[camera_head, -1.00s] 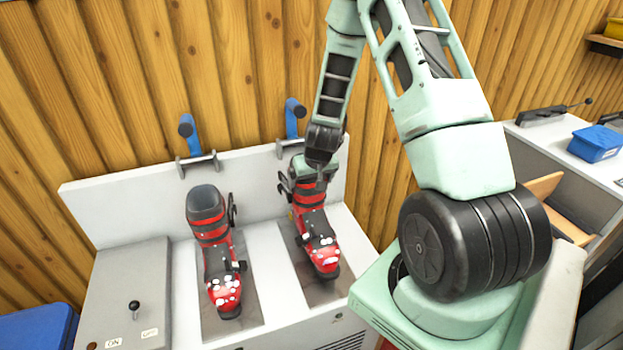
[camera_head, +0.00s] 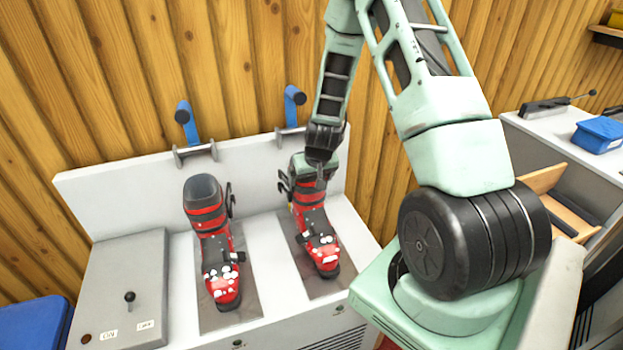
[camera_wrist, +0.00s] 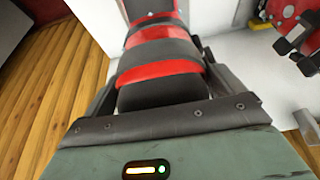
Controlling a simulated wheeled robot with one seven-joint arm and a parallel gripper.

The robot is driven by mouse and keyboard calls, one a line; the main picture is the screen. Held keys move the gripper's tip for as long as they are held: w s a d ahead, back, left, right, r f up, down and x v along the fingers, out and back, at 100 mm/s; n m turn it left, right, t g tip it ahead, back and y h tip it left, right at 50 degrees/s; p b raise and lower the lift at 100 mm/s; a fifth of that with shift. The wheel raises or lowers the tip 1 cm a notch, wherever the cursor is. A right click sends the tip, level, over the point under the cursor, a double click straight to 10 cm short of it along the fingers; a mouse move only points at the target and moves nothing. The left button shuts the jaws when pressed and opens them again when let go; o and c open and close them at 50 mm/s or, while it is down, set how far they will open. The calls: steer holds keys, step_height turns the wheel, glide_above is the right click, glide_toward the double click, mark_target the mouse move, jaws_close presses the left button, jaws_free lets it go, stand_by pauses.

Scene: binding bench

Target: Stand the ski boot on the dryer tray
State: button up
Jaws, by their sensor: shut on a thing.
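My gripper (camera_head: 312,172) is shut on the upper cuff of a red and black ski boot (camera_head: 317,238). The boot is upright over the right dark grey plate (camera_head: 337,285) of the white bench unit, toe toward the camera. I cannot tell whether its sole touches the plate. In the wrist view the boot's cuff (camera_wrist: 160,75) lies between the two fingers. A second red and black boot (camera_head: 214,245) stands on the left grey plate (camera_head: 232,318); part of a red boot also shows in the wrist view (camera_wrist: 283,14). No part is labelled as the dryer tray.
Two blue-handled clamps (camera_head: 187,125) rise at the unit's back edge. A grey control panel (camera_head: 122,290) with a black knob is at left. A blue box (camera_head: 597,136) sits on a counter at right. A wooden wall (camera_head: 120,80) stands close behind.

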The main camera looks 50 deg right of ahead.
steer(key=shift+f, duration=0.25)
steer(key=o, duration=1.7)
steer(key=shift+f+b, duration=0.1)
steer(key=shift+b, duration=0.2)
steer(key=v, duration=1.7)
steer(key=shift+r, duration=0.3)
steer(key=shift+s, duration=0.1)
